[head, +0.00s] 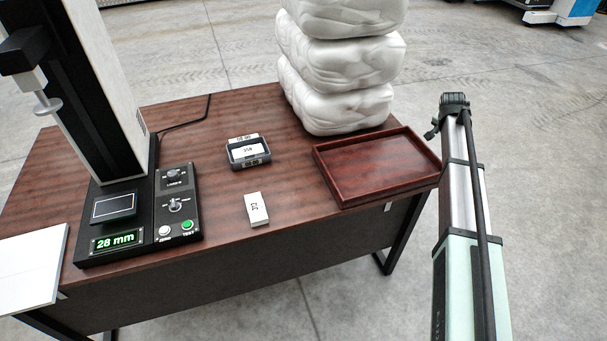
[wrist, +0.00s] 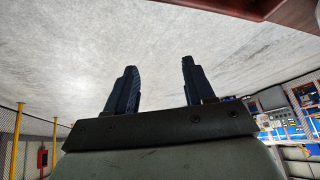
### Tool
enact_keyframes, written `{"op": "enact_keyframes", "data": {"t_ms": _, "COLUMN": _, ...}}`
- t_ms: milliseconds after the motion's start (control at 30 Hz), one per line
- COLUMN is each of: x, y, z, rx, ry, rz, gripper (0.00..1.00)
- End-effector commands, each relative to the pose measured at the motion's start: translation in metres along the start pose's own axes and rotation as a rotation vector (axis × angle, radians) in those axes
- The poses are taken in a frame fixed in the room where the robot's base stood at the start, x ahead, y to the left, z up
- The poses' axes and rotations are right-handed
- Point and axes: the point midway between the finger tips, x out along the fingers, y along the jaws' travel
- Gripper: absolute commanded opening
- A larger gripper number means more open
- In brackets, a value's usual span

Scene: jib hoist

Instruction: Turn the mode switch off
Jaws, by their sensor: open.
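A black control panel (head: 177,224) sits on the table at the left, beside the foot of a tall testing machine (head: 108,100). It carries an upper knob (head: 174,175) and, below it, a switch with a small lever (head: 175,205); their labels are too small to read surely, so I cannot tell the mode switch's setting. Below are a white button (head: 164,231) and a green button (head: 187,226). A display (head: 115,241) reads 28 mm. My gripper (wrist: 158,80) is open and empty in the wrist view, away from the panel. The head view shows my arm at the right, its fingers not clearly visible.
On the dark wooden table (head: 290,235) are a small black tray (head: 248,164), a white labelled block (head: 256,208) and a red-brown tray (head: 380,170). Wrapped white bundles (head: 340,65) are stacked behind. A white board (head: 30,270) lies at the left edge.

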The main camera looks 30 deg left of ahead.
Motion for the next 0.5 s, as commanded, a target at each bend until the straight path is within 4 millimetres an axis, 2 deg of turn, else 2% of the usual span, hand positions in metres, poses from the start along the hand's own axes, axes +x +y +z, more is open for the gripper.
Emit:
{"op": "enact_keyframes", "data": {"t_ms": 33, "x": -0.012, "y": -0.03, "z": 0.009, "rx": -0.028, "ry": -0.012, "rz": -0.016, "gripper": 0.53}}
{"op": "enact_keyframes", "data": {"t_ms": 100, "x": -0.026, "y": -0.064, "z": 0.028, "rx": -0.064, "ry": -0.036, "rz": -0.034, "gripper": 0.53}}
{"op": "enact_keyframes", "data": {"t_ms": 267, "x": -0.057, "y": -0.137, "z": 0.078, "rx": -0.155, "ry": -0.095, "rz": -0.069, "gripper": 0.53}}
{"op": "enact_keyframes", "data": {"t_ms": 500, "x": -0.113, "y": -0.233, "z": 0.161, "rx": -0.295, "ry": -0.182, "rz": -0.117, "gripper": 0.53}}
